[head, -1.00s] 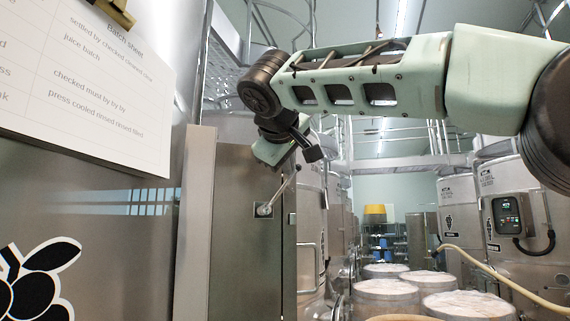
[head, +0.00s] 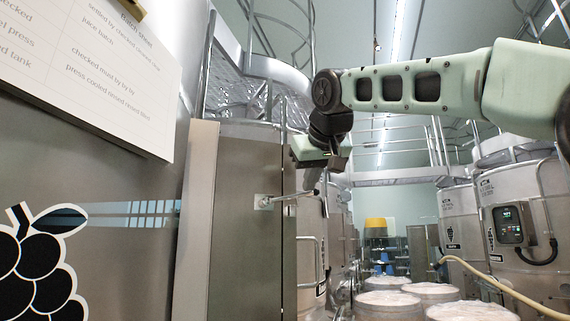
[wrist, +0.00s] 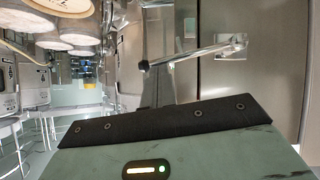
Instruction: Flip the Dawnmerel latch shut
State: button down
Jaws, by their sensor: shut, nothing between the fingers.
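The latch (head: 264,201) is a square plate with a long metal lever on a grey steel door panel (head: 240,240). Its lever (head: 290,197) points right and slightly up, nearly level, across the door's right edge seam. In the wrist view the lever (wrist: 195,53) runs from the plate (wrist: 233,46) at right to a dark tip at left. My gripper (head: 313,182) is at the lever's free end, shut and holding nothing. In the wrist view the gripper (wrist: 156,75) overlaps the lever near its tip; I cannot tell if they touch. No Dawnmerel name is readable.
A batch sheet (head: 90,70) hangs on the steel vat at left, above a grape emblem (head: 40,260). Several pale-topped barrels (head: 390,300) stand at lower right. A vat with a control box (head: 510,225) and a hose (head: 500,282) are at right.

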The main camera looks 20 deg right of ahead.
jog(key=shift+d+f, duration=0.15)
jog(key=shift+f, duration=0.05)
jog(key=shift+a+r+p, duration=0.2)
jog(key=shift+a+p, duration=0.2)
jog(key=shift+a, duration=0.4)
jog(key=s+r+p, duration=0.2)
jog(key=s+r, duration=0.7)
jog(key=shift+r, duration=0.25)
